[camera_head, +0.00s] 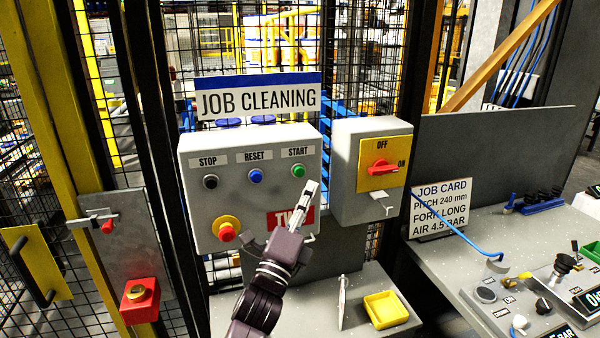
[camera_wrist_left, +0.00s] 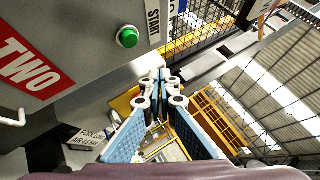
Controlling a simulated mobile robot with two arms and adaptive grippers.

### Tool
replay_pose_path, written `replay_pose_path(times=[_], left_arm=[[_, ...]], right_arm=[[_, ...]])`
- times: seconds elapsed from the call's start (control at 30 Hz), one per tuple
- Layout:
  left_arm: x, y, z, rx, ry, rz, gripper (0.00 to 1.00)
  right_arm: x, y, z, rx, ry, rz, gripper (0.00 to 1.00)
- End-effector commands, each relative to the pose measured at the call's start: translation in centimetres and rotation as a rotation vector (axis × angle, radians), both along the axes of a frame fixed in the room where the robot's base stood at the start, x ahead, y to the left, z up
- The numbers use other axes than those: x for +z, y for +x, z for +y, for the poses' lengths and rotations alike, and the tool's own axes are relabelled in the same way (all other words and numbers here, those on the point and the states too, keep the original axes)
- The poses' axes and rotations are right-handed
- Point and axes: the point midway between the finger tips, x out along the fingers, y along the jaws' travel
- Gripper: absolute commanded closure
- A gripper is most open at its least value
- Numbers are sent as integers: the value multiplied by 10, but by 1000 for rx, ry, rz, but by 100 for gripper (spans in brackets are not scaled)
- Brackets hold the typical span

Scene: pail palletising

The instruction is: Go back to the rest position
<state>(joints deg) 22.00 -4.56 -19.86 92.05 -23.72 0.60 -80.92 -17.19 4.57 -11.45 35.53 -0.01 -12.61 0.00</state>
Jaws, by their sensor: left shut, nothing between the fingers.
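My left gripper (camera_head: 310,190) is shut and empty, pointing up in front of the grey control box (camera_head: 196,180), just below the green START button (camera_head: 298,171). In the left wrist view the closed fingertips (camera_wrist_left: 160,75) have nothing between them, and the green button (camera_wrist_left: 128,37) shows to their upper left. I cannot tell whether the fingers touch the box. My right gripper is in neither view.
The box also has a black STOP button, a blue RESET button and a red mushroom button (camera_head: 226,232). A rotary switch box (camera_head: 372,150) stands to the right. Below are a shelf with a yellow tray (camera_head: 386,309) and a bench (camera_head: 450,262) with controls. Mesh fencing stands behind.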

Motion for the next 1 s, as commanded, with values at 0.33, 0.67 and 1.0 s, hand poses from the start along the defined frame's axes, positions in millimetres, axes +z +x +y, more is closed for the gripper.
replay_pose_path(times=[0.33,0.67,1.0], left_arm=[[0,0,0,0,0,0,100],[-70,-8,43,30,-187,271,100],[-266,-132,147,269,-841,1012,100]], right_arm=[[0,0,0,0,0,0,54],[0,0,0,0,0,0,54],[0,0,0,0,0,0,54]])
